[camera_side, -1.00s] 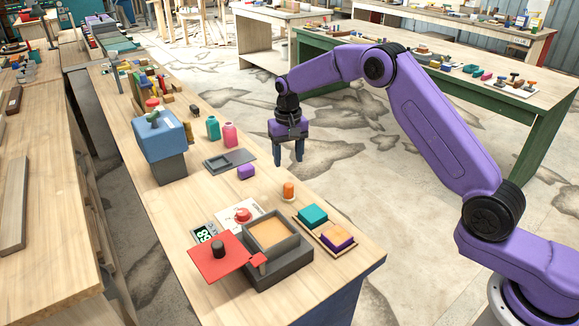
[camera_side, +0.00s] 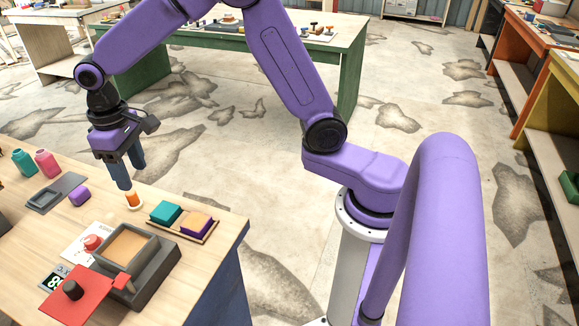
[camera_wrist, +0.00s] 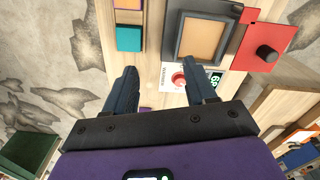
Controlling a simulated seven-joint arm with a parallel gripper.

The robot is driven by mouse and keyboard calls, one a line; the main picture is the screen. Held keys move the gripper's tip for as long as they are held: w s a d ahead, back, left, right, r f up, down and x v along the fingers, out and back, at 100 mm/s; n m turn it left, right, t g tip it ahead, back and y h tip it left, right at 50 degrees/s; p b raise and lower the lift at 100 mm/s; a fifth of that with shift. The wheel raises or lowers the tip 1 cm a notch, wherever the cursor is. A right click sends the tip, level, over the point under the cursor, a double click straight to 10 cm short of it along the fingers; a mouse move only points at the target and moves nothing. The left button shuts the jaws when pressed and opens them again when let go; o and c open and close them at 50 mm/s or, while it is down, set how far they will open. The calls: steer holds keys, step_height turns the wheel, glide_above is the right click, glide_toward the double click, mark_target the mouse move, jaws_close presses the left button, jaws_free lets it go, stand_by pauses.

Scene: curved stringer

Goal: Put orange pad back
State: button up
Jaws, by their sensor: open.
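An orange pad (camera_side: 197,221) with purple beneath it lies on a small wooden tray (camera_side: 181,231), beside a teal pad (camera_side: 166,213). In the wrist view the orange pad (camera_wrist: 127,4) is cut off at the top, by the teal pad (camera_wrist: 129,39). A dark grey open box (camera_side: 152,276) holds a flat tan-orange surface (camera_side: 127,246), also visible in the wrist view (camera_wrist: 201,38). Its red lid (camera_side: 68,298) with a black knob is swung aside. My gripper (camera_side: 132,177) is open and empty above the bench, near an orange cylinder (camera_side: 131,197); its fingers show in the wrist view (camera_wrist: 163,77).
A red button (camera_side: 92,242) on a white card and a small display (camera_side: 54,279) sit beside the box. A purple block (camera_side: 79,195), a grey plate (camera_side: 60,188) and teal and pink bottles (camera_side: 46,163) stand further left. The bench's right edge is near the tray.

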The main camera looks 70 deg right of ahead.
steer(key=s+d+n, duration=0.3)
steer(key=s, duration=0.7)
steer(key=s+d+n, duration=0.3)
steer(key=s+d, duration=0.1)
steer(key=s, duration=0.6)
steer(key=s+d+n, duration=0.3)
steer(key=s, duration=0.7)
steer(key=shift+d+r, duration=0.15)
steer(key=shift+r, duration=0.25)
